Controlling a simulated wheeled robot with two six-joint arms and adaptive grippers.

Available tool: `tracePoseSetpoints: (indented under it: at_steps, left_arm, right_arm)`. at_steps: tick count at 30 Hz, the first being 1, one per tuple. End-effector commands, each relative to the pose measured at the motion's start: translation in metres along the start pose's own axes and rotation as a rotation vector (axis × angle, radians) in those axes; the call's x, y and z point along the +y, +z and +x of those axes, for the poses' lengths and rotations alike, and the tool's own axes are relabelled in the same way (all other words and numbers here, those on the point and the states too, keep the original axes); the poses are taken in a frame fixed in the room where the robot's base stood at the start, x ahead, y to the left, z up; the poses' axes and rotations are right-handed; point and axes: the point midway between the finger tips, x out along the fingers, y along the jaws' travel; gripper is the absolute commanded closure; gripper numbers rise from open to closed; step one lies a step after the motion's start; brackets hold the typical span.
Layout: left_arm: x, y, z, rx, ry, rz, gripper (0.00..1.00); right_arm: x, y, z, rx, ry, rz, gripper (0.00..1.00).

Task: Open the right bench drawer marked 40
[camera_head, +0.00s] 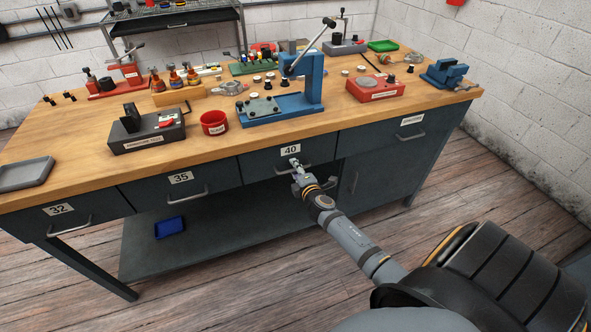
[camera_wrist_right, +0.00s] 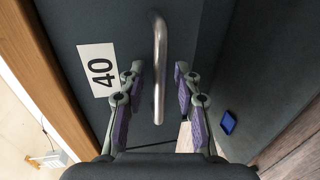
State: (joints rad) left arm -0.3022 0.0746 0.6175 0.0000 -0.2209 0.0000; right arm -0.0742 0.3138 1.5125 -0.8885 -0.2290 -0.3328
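The drawer marked 40 (camera_head: 262,167) is a dark grey front under the wooden bench top, flush with the bench and closed. Its white label (camera_head: 290,150) reads 40; it also shows in the right wrist view (camera_wrist_right: 98,70). The drawer's metal bar handle (camera_wrist_right: 159,60) runs between the fingers of my right gripper (camera_wrist_right: 158,76). The fingers are open, one on each side of the bar, with a visible gap on both sides. In the head view my right gripper (camera_head: 297,167) is at the drawer front, hiding part of the handle. My left gripper is not in view.
Drawers marked 35 (camera_head: 181,178) and 32 (camera_head: 58,209) are closed to the left. Another closed drawer (camera_head: 395,133) is to the right, above a cabinet door (camera_head: 362,172). A blue bin (camera_head: 169,227) sits on the lower shelf (camera_head: 215,232). Tools crowd the bench top (camera_head: 255,142).

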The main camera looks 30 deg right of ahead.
Motion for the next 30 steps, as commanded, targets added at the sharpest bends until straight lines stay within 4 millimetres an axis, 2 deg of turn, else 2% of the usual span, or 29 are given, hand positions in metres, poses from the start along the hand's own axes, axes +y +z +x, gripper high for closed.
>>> tracePoseSetpoints:
  at_steps: [3, 4, 11, 30]
  left_arm:
    - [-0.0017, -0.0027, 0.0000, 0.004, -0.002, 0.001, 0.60]
    - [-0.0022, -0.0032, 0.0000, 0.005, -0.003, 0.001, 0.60]
    - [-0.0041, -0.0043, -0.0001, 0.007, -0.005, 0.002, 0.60]
    - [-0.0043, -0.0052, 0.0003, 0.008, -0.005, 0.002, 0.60]
  right_arm:
    - [0.0001, -0.0002, -0.0002, 0.000, 0.000, 0.000, 0.67]
    - [0.0002, -0.0002, -0.0002, 0.000, 0.000, 0.000, 0.70]
    - [0.0002, -0.0002, -0.0004, 0.000, 0.000, 0.000, 1.00]
    - [-0.0003, -0.0002, -0.0006, 0.000, 0.000, 0.001, 1.00]
